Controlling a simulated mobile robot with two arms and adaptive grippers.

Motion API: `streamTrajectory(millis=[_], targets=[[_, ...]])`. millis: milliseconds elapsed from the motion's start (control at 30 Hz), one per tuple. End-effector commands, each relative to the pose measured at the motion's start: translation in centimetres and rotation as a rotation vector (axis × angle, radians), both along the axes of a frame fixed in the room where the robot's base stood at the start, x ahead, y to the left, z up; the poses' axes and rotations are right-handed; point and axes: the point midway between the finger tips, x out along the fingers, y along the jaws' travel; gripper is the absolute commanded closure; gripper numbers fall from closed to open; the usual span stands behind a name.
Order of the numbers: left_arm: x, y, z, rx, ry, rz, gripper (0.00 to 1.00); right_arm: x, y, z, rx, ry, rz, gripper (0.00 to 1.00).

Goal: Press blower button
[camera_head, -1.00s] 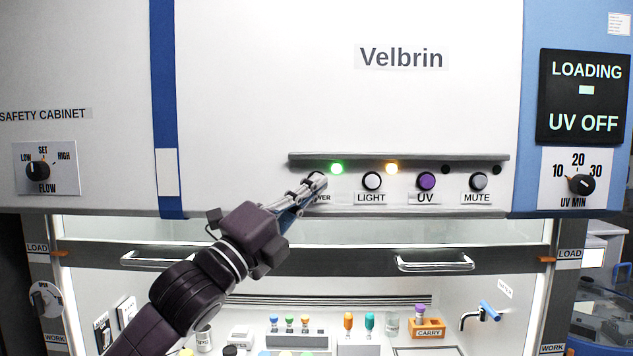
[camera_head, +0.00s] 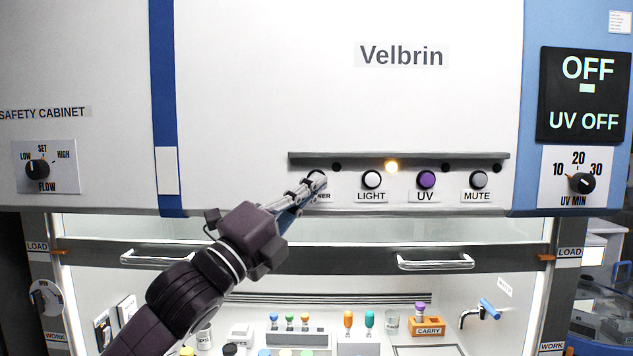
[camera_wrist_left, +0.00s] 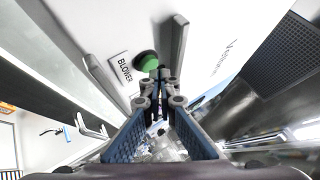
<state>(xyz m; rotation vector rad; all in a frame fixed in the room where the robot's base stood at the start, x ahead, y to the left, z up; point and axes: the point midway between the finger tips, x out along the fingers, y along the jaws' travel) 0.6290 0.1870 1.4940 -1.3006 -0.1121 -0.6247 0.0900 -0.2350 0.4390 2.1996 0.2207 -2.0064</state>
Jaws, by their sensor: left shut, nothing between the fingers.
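The blower button (camera_wrist_left: 147,62) is a round green knob with a dark rim. In the left wrist view it sits beside the label BLOWER (camera_wrist_left: 124,68), under a grey ledge. My left gripper (camera_wrist_left: 161,76) is shut and empty, its fingertips right at the button's edge; I cannot tell whether they touch it. In the head view my left gripper (camera_head: 314,183) reaches up from lower left and hides most of the button and part of its label. The indicator lamp (camera_head: 336,167) above the button is dark. The display (camera_head: 583,95) reads OFF and UV OFF. My right gripper is not in view.
To the right on the panel are the LIGHT button (camera_head: 372,180), with a lit amber lamp (camera_head: 391,167), the purple UV button (camera_head: 426,180) and the MUTE button (camera_head: 478,180). The ledge (camera_head: 400,157) juts out above them. A handled sash (camera_head: 435,262) lies below.

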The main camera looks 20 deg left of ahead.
Motion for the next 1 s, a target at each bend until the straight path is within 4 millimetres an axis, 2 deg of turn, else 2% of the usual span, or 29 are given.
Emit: streamTrajectory(millis=[467, 1000], targets=[[-0.8, -0.2, 0.0, 0.000, -0.002, 0.000, 1.00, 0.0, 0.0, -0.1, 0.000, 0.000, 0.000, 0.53], [-5.3, -1.5, 0.0, 0.000, -0.001, -0.001, 1.00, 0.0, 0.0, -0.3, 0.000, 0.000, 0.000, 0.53]])
